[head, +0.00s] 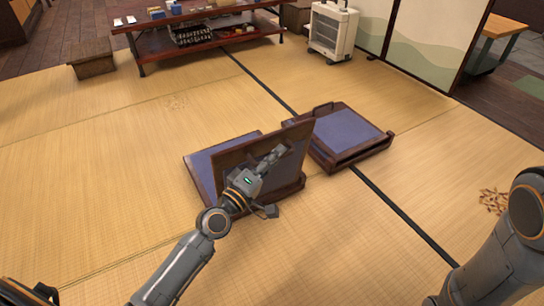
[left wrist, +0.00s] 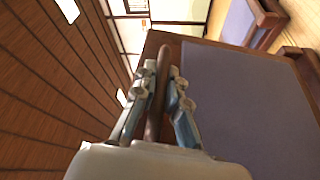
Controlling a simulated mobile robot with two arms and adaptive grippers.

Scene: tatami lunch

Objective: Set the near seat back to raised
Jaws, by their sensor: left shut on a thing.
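The near seat is a low dark wood floor chair with a blue cushion (head: 205,168). Its brown seat back (head: 290,135) stands up steeply from the seat in the head view; I cannot tell its exact angle. My left gripper (head: 273,157) is at the seat back and hides part of it. In the left wrist view, its two fingers (left wrist: 160,82) are shut on the brown edge of the seat back (left wrist: 163,60), with the blue cushion (left wrist: 235,90) to the right. My right arm shows at the lower right of the head view, but its gripper does not.
A second low seat (head: 345,130) with a blue cushion lies just right of the near seat. A low shelf table (head: 200,40), a wooden stool (head: 91,62) and a white heater (head: 332,30) stand farther back. Small brown pieces (head: 494,200) lie at right. The left tatami is mostly clear.

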